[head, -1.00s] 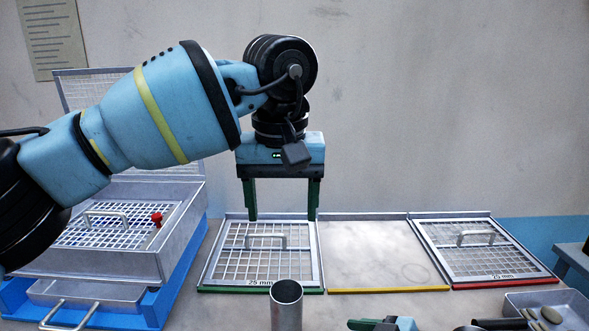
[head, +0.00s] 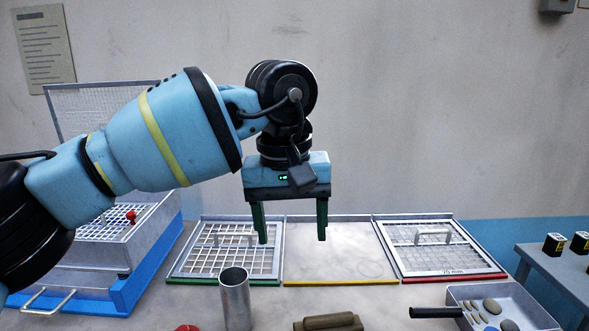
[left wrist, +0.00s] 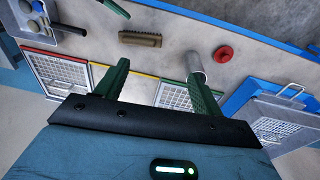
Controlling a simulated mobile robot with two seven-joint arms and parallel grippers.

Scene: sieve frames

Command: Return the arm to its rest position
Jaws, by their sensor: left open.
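My left gripper (head: 292,239) points down with its green fingers apart and nothing between them. It hangs above the bays, in front of the green-edged and yellow-edged ones in the head view. In the left wrist view the fingers (left wrist: 158,75) are also apart and empty. A sieve frame with a handle (head: 225,262) lies in the green-edged bay. Another sieve frame (head: 440,260) lies in the red-edged bay. The yellow-edged bay (head: 335,260) between them is empty. My right gripper is not clearly seen; a green piece at the wrist view's top edge is unclear.
A metal cylinder (head: 235,300) stands before the green-edged bay. A brush (head: 330,322) and a red round thing (left wrist: 223,54) lie nearby. A grey tray (head: 535,308) holds stones at right. A lidded metal box (head: 100,255) stands in a blue base at left.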

